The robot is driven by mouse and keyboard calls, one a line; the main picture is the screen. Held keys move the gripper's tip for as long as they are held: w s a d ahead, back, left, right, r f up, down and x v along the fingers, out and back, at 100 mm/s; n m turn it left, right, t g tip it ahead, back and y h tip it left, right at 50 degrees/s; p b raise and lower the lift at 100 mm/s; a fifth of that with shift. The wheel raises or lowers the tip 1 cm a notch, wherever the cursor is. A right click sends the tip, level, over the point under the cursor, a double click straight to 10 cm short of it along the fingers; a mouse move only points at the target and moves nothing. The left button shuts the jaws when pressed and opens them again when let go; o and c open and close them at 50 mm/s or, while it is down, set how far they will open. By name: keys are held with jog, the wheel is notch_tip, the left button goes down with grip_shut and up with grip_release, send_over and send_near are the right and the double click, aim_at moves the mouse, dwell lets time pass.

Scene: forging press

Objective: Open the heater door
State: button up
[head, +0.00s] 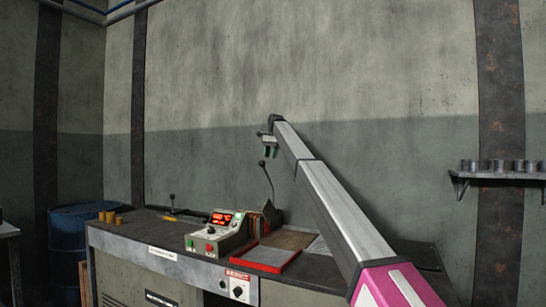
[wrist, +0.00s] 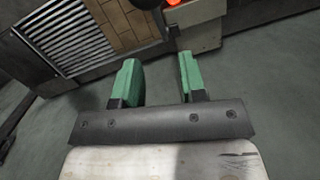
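My gripper (head: 270,150) has green fingers and hangs from the far end of my arm, above the bench, in the head view. In the wrist view the two green fingers (wrist: 162,80) are apart with nothing between them. A thin dark lever with a round black knob (head: 262,163) rises from the bench just below my gripper, apart from it in the picture. Beside its foot lie a tan brick surface (head: 288,239) and a red-edged plate (head: 265,258). The brick surface (wrist: 112,22) also shows in the wrist view. I cannot tell which part is the heater door.
A control box (head: 218,236) with a lit red display stands left of the red-edged plate. A slatted grate (wrist: 65,35) lies beside the bricks. A shorter lever (head: 172,203) and brass-coloured cylinders (head: 108,216) are farther left. A wall shelf (head: 500,173) is at the right.

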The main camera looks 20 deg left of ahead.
jog(key=shift+s, duration=0.1)
jog(key=c, duration=0.6)
jog(key=shift+s+n, duration=0.3)
jog(key=shift+s, duration=0.05)
grip_shut()
jog(key=s+d+r+n+t+y, duration=0.15)
jog(key=s+n+t, duration=0.25)
jog(key=s+n, duration=0.55)
jog(key=s+d+r+n+t+y, duration=0.1)
jog(key=s+r+n+t+y, duration=0.15)
jog(key=s+n, duration=0.7)
jog(key=w+a+f+h, duration=0.1)
jog(key=w+a+f, duration=0.2)
jog(key=w+f, duration=0.4)
jog(key=shift+w+a+f+t, duration=0.35)
jog(key=shift+w+a, duration=0.05)
jog(key=shift+w, duration=0.9)
